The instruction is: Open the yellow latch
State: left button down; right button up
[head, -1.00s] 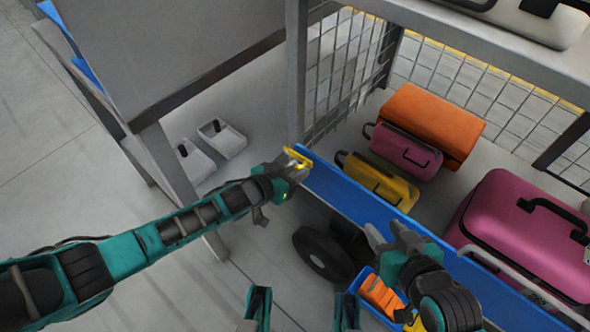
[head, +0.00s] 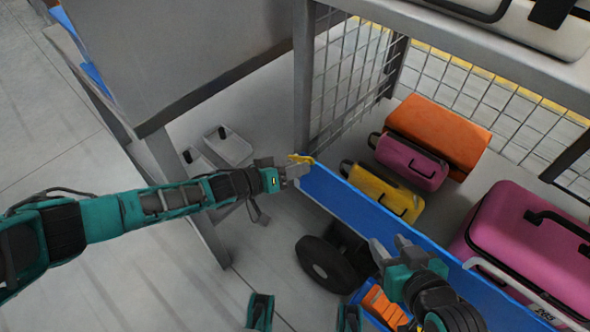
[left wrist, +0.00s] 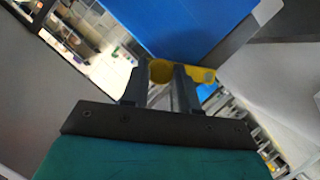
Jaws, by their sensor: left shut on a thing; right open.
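The yellow latch (head: 301,159) is at the left end of the blue side panel (head: 370,213), beside the grey post. My left gripper (head: 288,172) is at that end of the panel. In the left wrist view, the yellow latch (left wrist: 160,71) sits between the two fingers of my left gripper (left wrist: 162,85), which are shut on it. Part of the latch extends to the right behind a finger. My right gripper (head: 390,252) is open and empty, above the middle of the blue panel.
Behind the panel, a yellow case (head: 382,192), a small pink case (head: 411,162), an orange case (head: 438,132) and a large pink suitcase (head: 525,235) lie on the shelf. A wire mesh (head: 350,75) and grey post (head: 303,90) stand behind the latch. A black wheel (head: 325,264) is below.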

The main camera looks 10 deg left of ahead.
pick_arm(q)
jog(key=c, duration=0.9)
grip_release()
jog(key=shift+a, duration=0.1)
jog(key=shift+p+v, duration=2.2)
jog(key=shift+v, duration=4.2)
